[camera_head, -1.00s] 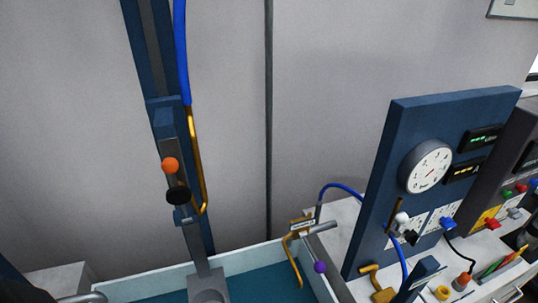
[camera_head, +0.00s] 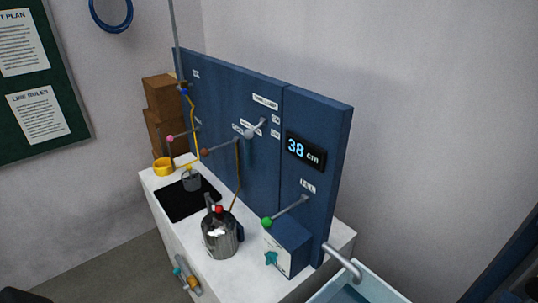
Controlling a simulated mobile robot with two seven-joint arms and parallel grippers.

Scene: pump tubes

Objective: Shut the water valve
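I cannot tell which handle is the water valve, as most labels are too small to read. A lever with a green knob (camera_head: 267,222) sticks out from the right part of the blue panel (camera_head: 318,240), below a small white label. A teal handle (camera_head: 271,258) is on the blue box under it. A lever with a grey knob (camera_head: 249,134), one with a brown knob (camera_head: 205,152) and one with a pink knob (camera_head: 170,139) stick out further left. A teal and orange fitting (camera_head: 187,279) is on the counter's front. Neither gripper is in view.
A display on the panel reads 38 cm. A metal kettle-like vessel (camera_head: 219,236) with a red knob stands on the white counter (camera_head: 208,269). A small grey pot (camera_head: 191,181) is by the black recess. A water basin (camera_head: 372,284) is at lower right.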

